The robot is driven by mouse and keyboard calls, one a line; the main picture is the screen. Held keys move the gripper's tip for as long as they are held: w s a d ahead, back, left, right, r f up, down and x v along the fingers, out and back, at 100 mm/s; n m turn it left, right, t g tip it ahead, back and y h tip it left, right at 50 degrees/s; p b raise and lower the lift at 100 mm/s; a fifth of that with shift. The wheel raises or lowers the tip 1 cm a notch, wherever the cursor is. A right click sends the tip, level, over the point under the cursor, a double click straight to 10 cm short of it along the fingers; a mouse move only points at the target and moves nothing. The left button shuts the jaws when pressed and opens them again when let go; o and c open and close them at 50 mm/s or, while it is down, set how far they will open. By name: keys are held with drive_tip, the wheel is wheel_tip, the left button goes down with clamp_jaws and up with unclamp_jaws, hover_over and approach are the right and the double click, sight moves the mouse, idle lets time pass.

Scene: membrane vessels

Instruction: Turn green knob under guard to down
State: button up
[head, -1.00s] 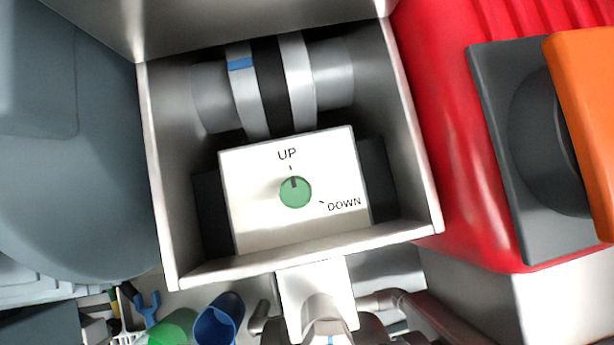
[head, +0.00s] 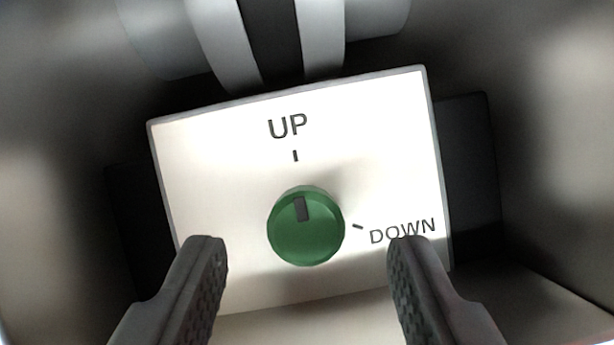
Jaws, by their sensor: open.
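The green knob (head: 306,228) sits on a white plate (head: 225,170) marked UP at the top and DOWN at the lower right. Its dark pointer mark is at the top of the knob, toward the UP tick. My gripper (head: 307,250) is open, with one dark ridged finger on each side of the knob at the bottom of the view. Both fingers show a gap from the knob. The right fingertip overlaps the lower edge of the DOWN label in the picture.
The metal guard walls (head: 555,150) surround the plate at left, right and below. A grey pipe with pale bands (head: 320,35) runs behind the plate at the top. Dark blocks flank the plate.

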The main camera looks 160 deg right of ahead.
sight(306, 224)
drive_tip(key=shift+x, duration=1.25)
drive_tip(key=c, duration=1)
